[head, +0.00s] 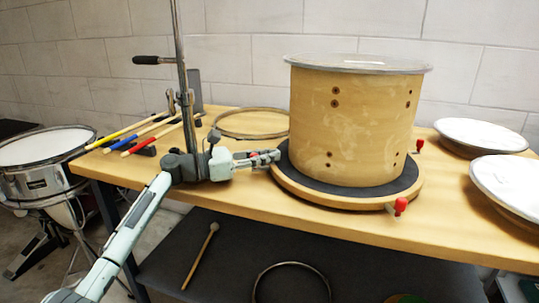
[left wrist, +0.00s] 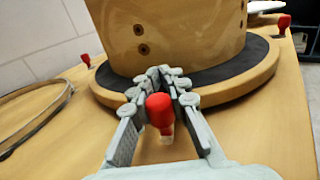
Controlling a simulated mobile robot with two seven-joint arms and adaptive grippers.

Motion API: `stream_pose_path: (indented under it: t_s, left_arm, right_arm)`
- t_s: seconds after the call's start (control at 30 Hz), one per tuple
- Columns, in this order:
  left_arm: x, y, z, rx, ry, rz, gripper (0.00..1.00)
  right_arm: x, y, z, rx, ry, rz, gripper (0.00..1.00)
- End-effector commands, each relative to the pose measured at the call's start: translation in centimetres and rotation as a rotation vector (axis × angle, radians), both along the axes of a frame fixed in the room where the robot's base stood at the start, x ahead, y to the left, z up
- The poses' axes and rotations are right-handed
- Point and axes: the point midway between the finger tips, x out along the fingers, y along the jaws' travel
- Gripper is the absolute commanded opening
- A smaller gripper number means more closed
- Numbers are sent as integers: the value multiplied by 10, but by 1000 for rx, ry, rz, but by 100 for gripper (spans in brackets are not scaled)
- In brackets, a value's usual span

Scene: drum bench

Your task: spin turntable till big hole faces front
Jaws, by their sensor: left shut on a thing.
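A wooden drum shell (head: 350,125) with a grey rim on top stands on a round turntable (head: 350,199) with a dark top and wooden edge. Several small dark holes in pairs show on the shell's visible side; no big hole shows in either view. Red knobs stand around the turntable's edge, one at the front right (head: 401,205) and one at the right (head: 419,146). My left gripper (head: 276,156) is at the turntable's left edge, shut around a red knob (left wrist: 160,111). Its fingertips (left wrist: 164,74) come together beyond the knob, near the shell. My right gripper is not in view.
A metal hoop (head: 250,135) lies behind my left gripper. Drumsticks with coloured handles (head: 128,132) and an upright metal stand (head: 182,60) are at left. White drumheads (head: 480,134) lie at right. A snare drum (head: 45,165) stands left of the bench (head: 300,225).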

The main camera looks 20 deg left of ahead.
Motion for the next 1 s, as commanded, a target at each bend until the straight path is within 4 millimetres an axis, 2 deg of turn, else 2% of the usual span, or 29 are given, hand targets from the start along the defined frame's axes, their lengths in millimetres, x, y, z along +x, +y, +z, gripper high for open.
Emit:
stream_pose_path:
  t_s: [0.17, 0.2, 0.37, 0.77, 1.0]
  left_arm:
    - [0, 1, -2, 2, 2, 3, 0]
    - [0, 1, -2, 2, 2, 3, 16]
    - [0, 1, -1, 2, 1, 3, 35]
    - [0, 0, -1, 1, 0, 1, 35]
    - [0, 0, -3, 3, -2, 0, 35]
  right_arm:
    - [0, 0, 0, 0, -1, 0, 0]
    - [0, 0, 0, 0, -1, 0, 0]
    - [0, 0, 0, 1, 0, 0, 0]
    - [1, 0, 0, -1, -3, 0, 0]
    - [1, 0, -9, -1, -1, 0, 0]
